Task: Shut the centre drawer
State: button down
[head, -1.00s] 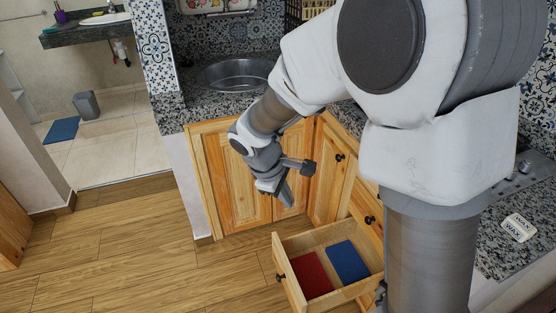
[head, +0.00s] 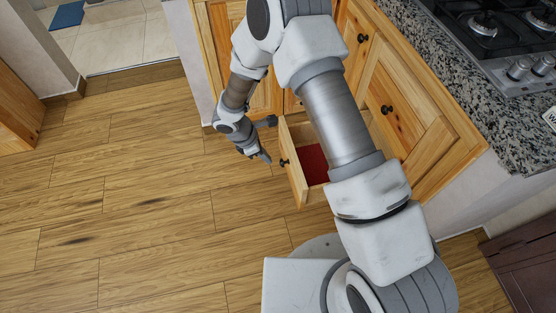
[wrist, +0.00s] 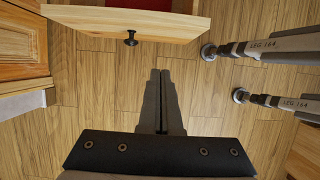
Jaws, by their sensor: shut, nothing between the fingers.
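The centre drawer (head: 293,163) stands open from the wooden cabinet, with its front panel and dark round knob facing left in the head view. A red item (head: 314,163) lies inside it; my arm hides much of the drawer. In the wrist view the drawer front (wrist: 105,20) is at the top, with its knob (wrist: 131,38) and a strip of red behind it. My gripper (head: 266,159) is in front of the drawer, to the left of its front panel. In the wrist view my gripper (wrist: 160,73) is shut and empty, its fingertips apart from the panel and a little right of the knob.
A closed cabinet door with a dark knob (head: 387,109) is right of the drawer, under the granite counter (head: 455,80) with a gas hob (head: 500,35). The wooden floor (head: 150,210) is clear to the left.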

jog(key=w+d+f+b, duration=0.2)
jog(key=d+f+b, duration=0.1)
jog(key=d+f, duration=0.4)
jog(key=shift+f, duration=0.55)
jog(key=w+d, duration=0.3)
jog(key=d, duration=0.7)
jog(key=w+d+p, duration=0.1)
jog(key=w+d, duration=0.1)
jog(key=d, duration=0.8)
jog(key=w+d+p, duration=0.1)
jog(key=w+d, duration=0.2)
jog(key=d, duration=0.7)
jog(key=shift+w+d, duration=0.15)
jog(key=shift+w, duration=0.15)
